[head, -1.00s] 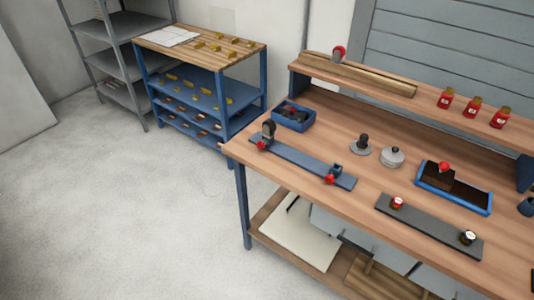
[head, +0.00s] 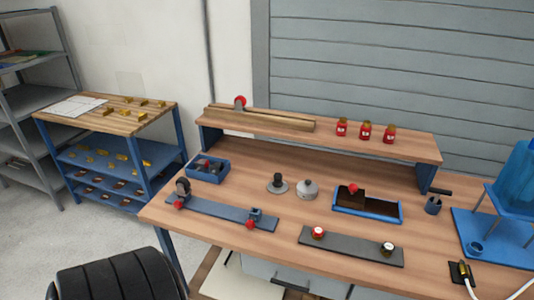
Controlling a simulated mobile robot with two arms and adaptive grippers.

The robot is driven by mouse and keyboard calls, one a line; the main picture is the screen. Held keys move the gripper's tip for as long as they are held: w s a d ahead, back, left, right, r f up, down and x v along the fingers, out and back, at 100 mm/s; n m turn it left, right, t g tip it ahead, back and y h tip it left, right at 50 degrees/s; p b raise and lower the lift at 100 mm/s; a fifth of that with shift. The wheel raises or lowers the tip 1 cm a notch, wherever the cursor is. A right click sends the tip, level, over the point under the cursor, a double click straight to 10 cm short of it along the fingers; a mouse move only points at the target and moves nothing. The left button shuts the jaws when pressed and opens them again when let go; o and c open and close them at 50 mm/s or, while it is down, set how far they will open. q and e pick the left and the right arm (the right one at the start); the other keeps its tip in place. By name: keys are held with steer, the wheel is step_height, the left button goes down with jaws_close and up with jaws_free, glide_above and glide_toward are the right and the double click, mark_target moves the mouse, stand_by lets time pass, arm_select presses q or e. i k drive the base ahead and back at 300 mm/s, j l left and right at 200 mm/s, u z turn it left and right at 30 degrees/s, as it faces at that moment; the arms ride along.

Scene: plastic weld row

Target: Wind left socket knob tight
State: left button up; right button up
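A long blue-grey rail (head: 215,214) lies on the front left of the wooden bench. At its left end stands a dark upright socket (head: 183,187) with a red knob (head: 179,204) on its front side. At its right end is a lower blue-grey socket (head: 256,214) with a red knob (head: 250,224). How tight either knob is cannot be seen. Neither of my grippers is in view.
Behind the rail are a blue bin (head: 208,174), a dark knobbed piece (head: 278,186) and a grey lidded piece (head: 307,190). A blue tray (head: 367,213) and a blue stand (head: 490,240) are farther right. A raised shelf (head: 330,150) holds red jars (head: 365,132).

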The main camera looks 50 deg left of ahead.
mark_target(178, 205)
steer(key=j+z, duration=0.25)
steer(key=z, duration=0.25)
steer(key=k+j+z, duration=0.1)
steer(key=z, duration=0.35)
steer(key=k+j+z, duration=0.15)
steer(key=z, duration=0.35)
steer(key=k+j+z, duration=0.15)
steer(key=z, duration=0.3)
steer(key=j, duration=0.1)
